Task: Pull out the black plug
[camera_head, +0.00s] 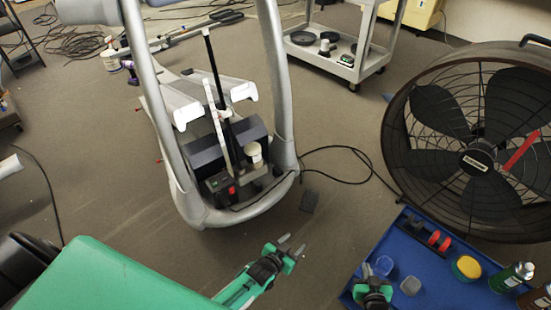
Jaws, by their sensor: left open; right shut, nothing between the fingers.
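The grey elliptical machine (284,120) stands in the middle, with its lower housing open. A black cable (345,181) runs from its base across the floor to the right. I cannot clearly make out the black plug; dark parts and a red switch (232,190) crowd the front of the base. My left gripper (292,244) is open and empty, in front of the base and to its right. My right gripper (373,272) is shut and empty, at the left part of the blue tray.
The blue tray (425,282) holds cups, a yellow-lidded tub (466,267), red-and-black parts and spray cans. A large black fan (475,150) stands at the right. A grey cart (345,62) stands behind. Floor at left is mostly clear.

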